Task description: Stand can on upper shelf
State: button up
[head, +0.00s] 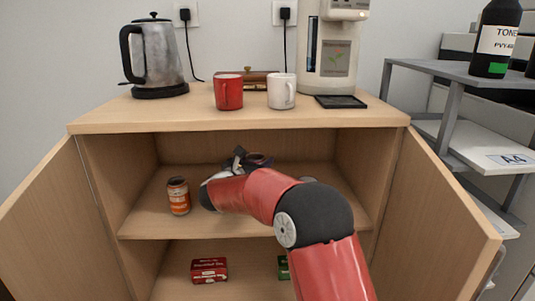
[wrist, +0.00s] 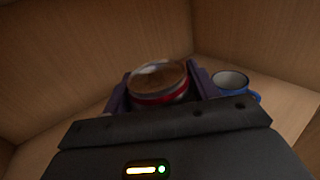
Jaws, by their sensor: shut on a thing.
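My gripper (wrist: 162,88) is shut on a can (wrist: 160,84) with a brownish top and a red and white band. The can stands between the two fingers in the wrist view. In the head view my gripper (head: 247,158) is inside the open cabinet, above the upper shelf (head: 145,219). I cannot tell whether the can touches the shelf.
An orange-labelled jar (head: 178,197) stands on the upper shelf, left of my arm. A blue mug (wrist: 232,84) is close to the right finger. Open doors (head: 45,225) (head: 440,210) flank the cabinet. A red box (head: 209,270) lies on the lower shelf.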

jog(key=shift+w, duration=0.15)
jog(key=shift+f, duration=3.3)
jog(key=shift+f+b, duration=0.4)
jog(key=shift+b, duration=0.2)
jog(key=o, duration=1.4)
